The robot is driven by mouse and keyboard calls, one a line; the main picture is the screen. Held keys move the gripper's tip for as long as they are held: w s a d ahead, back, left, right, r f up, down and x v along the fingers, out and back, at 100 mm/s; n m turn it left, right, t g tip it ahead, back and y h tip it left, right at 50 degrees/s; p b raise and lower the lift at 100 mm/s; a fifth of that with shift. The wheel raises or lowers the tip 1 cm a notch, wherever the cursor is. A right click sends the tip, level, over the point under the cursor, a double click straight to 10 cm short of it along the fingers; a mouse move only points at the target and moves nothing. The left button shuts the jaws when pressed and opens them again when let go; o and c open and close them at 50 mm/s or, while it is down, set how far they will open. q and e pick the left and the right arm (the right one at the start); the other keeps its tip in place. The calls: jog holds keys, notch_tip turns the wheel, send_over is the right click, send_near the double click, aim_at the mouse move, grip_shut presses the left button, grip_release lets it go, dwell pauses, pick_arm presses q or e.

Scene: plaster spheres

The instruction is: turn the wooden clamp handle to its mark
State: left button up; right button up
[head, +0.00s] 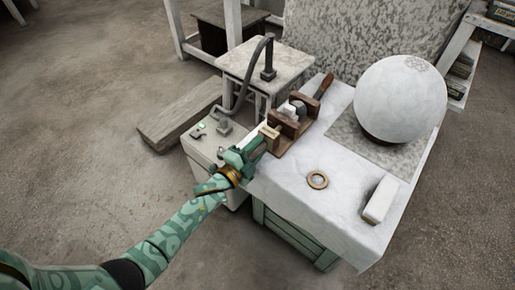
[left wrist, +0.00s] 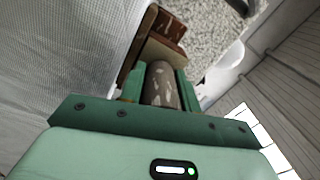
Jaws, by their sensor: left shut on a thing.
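The wooden clamp (head: 285,139) is a set of brown blocks at the left edge of the white-covered table. My left gripper (head: 263,138) is at its near end. In the left wrist view, the left gripper (left wrist: 161,88) has its green fingers on both sides of a worn brown-grey cylinder, the clamp handle (left wrist: 162,82). It is shut on this handle. A brown clamp block (left wrist: 150,42) lies just beyond the fingertips. I cannot make out the mark in either view. My right gripper is not in view.
A large white plaster sphere (head: 401,98) stands at the table's back right. A grey cabinet (head: 203,150) with small controls stands left of the clamp. A brown-handled tool (head: 324,87) lies behind the clamp.

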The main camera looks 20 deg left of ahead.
pick_arm(q)
jog(key=shift+s+f+m, duration=0.1)
jog(key=shift+f+m, duration=0.2)
jog(key=shift+m, duration=0.2)
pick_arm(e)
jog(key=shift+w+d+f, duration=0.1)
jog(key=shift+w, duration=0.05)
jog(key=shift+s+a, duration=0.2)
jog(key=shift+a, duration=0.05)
pick_arm(q)
jog(key=o, duration=1)
jog(key=shift+r, duration=0.15)
jog(key=shift+s, duration=0.1)
jog(key=shift+s+a, duration=0.2)
jog(key=shift+s, duration=0.1)
jog(key=p+v, duration=0.4)
jog(key=v, duration=1.1)
jog(key=shift+s+a+r, duration=0.1)
jog(key=shift+s+a, duration=0.05)
jog(key=shift+s, duration=0.05)
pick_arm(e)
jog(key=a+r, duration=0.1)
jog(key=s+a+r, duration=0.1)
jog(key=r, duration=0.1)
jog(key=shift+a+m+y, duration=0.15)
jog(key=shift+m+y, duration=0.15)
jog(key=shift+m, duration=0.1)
